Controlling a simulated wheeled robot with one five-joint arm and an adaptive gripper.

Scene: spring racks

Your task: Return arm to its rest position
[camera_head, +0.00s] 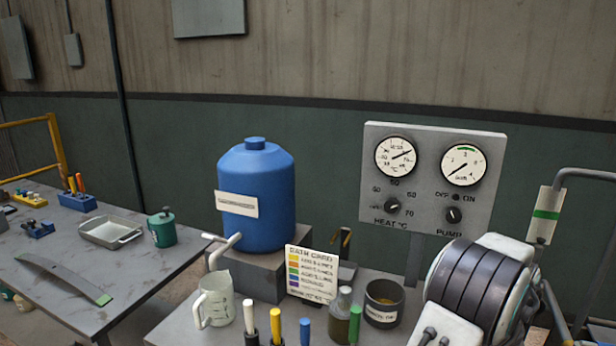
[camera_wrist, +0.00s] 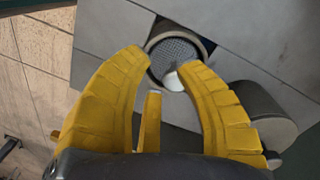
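My gripper (camera_wrist: 162,62) shows in the wrist view with its yellow fingers spread apart. It is open, and nothing is clasped between the fingers. Beyond the fingertips is a round dark fitting with a mesh face (camera_wrist: 176,48), and a small white piece (camera_wrist: 174,82) shows in front of it near the right fingertip. I cannot tell how far off these are. The gripper does not show in the head view; a dark-banded part with white casing at the lower right there looks like my arm.
The near bench carries a blue tank (camera_head: 268,200), gauge panel (camera_head: 425,180), bath card (camera_head: 312,274), measuring jug (camera_head: 215,300), dark pot (camera_head: 383,303) and several coloured-handled tools. A left table (camera_head: 60,265) holds a tray (camera_head: 110,232) and green can (camera_head: 162,229). A bent pipe stands at right.

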